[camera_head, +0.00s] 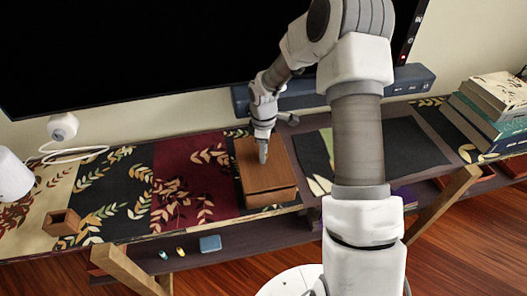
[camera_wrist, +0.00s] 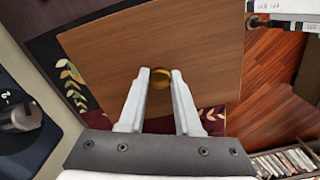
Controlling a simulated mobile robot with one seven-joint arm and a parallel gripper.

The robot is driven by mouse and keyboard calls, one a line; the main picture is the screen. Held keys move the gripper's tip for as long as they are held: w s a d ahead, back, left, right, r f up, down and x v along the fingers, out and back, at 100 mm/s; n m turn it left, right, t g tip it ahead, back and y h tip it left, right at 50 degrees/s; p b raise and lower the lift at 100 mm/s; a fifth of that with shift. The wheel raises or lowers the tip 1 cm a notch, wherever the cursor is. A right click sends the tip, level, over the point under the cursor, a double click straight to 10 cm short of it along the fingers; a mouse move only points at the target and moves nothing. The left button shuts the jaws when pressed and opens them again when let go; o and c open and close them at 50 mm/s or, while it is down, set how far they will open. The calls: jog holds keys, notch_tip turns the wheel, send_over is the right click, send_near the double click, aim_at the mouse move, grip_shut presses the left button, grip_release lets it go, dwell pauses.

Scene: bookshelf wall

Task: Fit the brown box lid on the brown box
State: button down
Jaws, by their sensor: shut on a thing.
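The brown box lid (camera_head: 250,172) is a flat wooden panel that lies over the brown box (camera_head: 271,198) on the patterned table. The lid fills the middle of the wrist view (camera_wrist: 200,45), with a round gold knob (camera_wrist: 161,78) on it. My gripper (camera_head: 263,157) points down over the lid. Its fingertips (camera_wrist: 160,76) are closed around the knob. The box's front wall shows below the lid edge, but its inside is hidden. I cannot tell whether the lid is seated or held just above the rim.
A small wooden holder (camera_head: 62,222) and a white lamp (camera_head: 14,177) stand at the left. A blue-grey soundbar (camera_head: 408,80) and a large black screen (camera_head: 150,50) are behind. Stacked books (camera_head: 490,112) stand at the right. A lower shelf (camera_head: 235,236) holds small items.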

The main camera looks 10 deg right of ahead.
jog(key=shift+f+b, duration=0.4)
jog(key=shift+f, duration=0.25)
jog(key=c, duration=0.5)
grip_release()
jog(key=shift+r, duration=0.1)
notch_tip(320, 180, up, 17)
jog(key=shift+r+p, duration=0.1)
jog(key=shift+p, duration=1.05)
